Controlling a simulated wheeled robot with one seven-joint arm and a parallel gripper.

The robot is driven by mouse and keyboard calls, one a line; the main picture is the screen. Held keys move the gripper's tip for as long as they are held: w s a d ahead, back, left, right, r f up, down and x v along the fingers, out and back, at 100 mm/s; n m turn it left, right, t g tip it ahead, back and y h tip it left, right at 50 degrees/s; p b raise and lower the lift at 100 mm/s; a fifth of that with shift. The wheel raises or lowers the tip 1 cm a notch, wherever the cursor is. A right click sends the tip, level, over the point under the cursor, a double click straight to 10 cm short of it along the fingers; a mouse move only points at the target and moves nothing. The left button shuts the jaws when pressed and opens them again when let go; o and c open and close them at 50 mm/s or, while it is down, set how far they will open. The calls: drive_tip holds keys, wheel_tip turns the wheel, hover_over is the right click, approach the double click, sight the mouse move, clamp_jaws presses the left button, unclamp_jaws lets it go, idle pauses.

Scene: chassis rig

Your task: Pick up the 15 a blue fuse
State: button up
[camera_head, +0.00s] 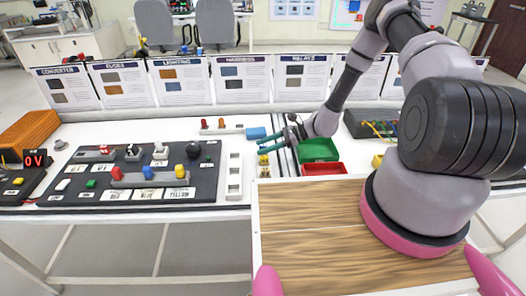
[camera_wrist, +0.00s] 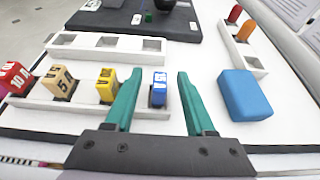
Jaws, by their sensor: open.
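The blue fuse (camera_wrist: 159,88) with a white label stands upright in a white rack (camera_wrist: 85,108) in the wrist view, at the right end of a row of fuses. My gripper (camera_wrist: 160,76) is open and empty. Its two teal fingers reach forward on either side of the blue fuse in the picture, the left finger closer to it. I cannot tell how far above or before the fuse the fingertips are. In the head view my gripper (camera_head: 262,146) hangs over the table, above the small fuse rack; the blue fuse is hard to make out there.
Left of the blue fuse stand a yellow fuse (camera_wrist: 106,86), a tan fuse (camera_wrist: 60,82) and a red fuse (camera_wrist: 15,76). A larger blue block (camera_wrist: 245,95) lies to the right. Green (camera_head: 319,149) and red (camera_head: 324,169) bins stand right of my gripper in the head view.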

drive_tip(key=shift+a+f, duration=0.1)
drive_tip(key=shift+a, duration=0.15)
clamp_jaws()
